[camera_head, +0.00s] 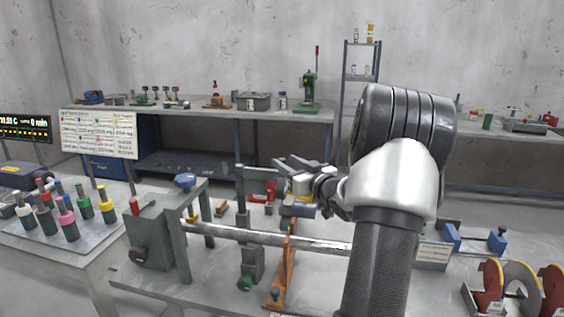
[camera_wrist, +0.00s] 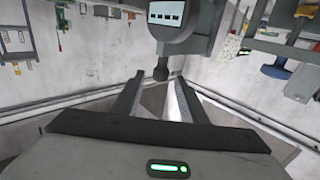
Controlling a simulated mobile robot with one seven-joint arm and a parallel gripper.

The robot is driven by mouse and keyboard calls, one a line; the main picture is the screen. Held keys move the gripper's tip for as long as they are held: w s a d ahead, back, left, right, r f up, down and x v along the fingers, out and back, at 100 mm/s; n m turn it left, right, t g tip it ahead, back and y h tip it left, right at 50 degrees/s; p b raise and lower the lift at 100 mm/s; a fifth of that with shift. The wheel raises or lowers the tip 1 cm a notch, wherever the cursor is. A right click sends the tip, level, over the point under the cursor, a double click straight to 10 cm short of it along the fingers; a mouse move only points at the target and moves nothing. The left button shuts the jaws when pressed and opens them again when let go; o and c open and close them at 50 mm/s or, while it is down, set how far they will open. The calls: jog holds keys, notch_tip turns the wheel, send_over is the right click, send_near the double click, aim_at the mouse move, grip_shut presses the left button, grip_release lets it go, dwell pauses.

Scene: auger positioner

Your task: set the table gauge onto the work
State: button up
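The work appears to be a long steel bar (camera_head: 250,236) lying across the bench fixture, partly hidden behind my arm. My gripper (camera_head: 283,167) is above and behind the bar, pointing left. In the wrist view my gripper (camera_wrist: 158,82) has its two fingers apart with nothing clearly between them. A grey block (camera_head: 300,209) sits just below my gripper in the head view.
A grey headstock (camera_head: 150,240) with a knob holds the bar's left end. An orange slanted support (camera_head: 283,272) and an upright grey-green panel with red parts (camera_head: 262,184) stand near the bar. Colored-top pegs (camera_head: 68,222) fill a left tray. Discs (camera_head: 520,285) stand at right.

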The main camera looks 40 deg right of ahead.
aim_at(284, 161)
jog(key=shift+w+d, duration=0.15)
jog(key=shift+w, duration=1.5)
grip_shut()
